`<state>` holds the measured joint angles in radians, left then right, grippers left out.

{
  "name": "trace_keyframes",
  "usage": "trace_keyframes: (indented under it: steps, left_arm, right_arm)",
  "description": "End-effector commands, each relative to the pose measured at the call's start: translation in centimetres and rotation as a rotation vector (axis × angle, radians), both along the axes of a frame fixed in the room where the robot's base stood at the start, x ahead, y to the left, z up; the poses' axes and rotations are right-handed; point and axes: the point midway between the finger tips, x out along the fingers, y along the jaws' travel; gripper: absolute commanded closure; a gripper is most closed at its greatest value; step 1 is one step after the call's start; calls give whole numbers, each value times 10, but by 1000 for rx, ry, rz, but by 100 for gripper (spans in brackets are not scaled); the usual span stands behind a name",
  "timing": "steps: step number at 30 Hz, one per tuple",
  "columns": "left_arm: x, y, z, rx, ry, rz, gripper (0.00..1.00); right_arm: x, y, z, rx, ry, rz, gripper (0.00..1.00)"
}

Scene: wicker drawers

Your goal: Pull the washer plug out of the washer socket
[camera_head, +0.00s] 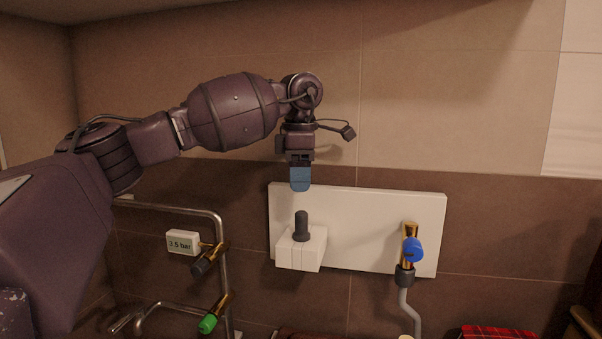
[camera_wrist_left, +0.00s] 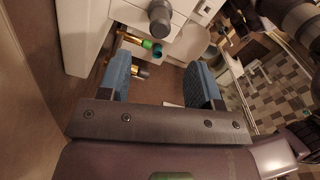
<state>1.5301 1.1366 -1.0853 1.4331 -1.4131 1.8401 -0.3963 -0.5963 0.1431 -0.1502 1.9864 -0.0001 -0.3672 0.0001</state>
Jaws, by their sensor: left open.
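The washer plug (camera_head: 302,228) is a dark grey upright cylinder seated in the white washer socket (camera_head: 298,256), which is mounted on a white wall panel. My left gripper (camera_head: 300,183) is open and empty above the plug, with its blue fingers pointing down and a gap between them and the plug's top. In the left wrist view, the plug (camera_wrist_left: 160,17) shows at the top in the white socket (camera_wrist_left: 140,12), beyond the tips of my open gripper (camera_wrist_left: 158,70). My right gripper is not in view.
The white panel (camera_head: 370,205) also bears a brass tap with a blue handle (camera_head: 413,249) and a grey hose. The wall lies close behind.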

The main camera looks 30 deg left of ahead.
Motion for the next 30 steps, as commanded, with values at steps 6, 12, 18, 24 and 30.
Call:
trace_keyframes:
  steps: [6, 12, 18, 24, 30]
  left_arm:
    - [0, 0, -29, -1, 3, -1, 42]
    - [0, 0, -61, -2, 1, -1, 42]
    - [0, 0, -87, -3, 2, 1, 42]
    - [0, -1, -100, -3, -1, 0, 42]
    - [0, -1, -103, -4, -1, 0, 42]
  right_arm:
    - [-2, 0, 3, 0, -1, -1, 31]
    - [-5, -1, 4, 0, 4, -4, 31]
    - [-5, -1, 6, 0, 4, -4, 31]
    - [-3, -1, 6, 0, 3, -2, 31]
    - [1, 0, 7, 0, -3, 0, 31]
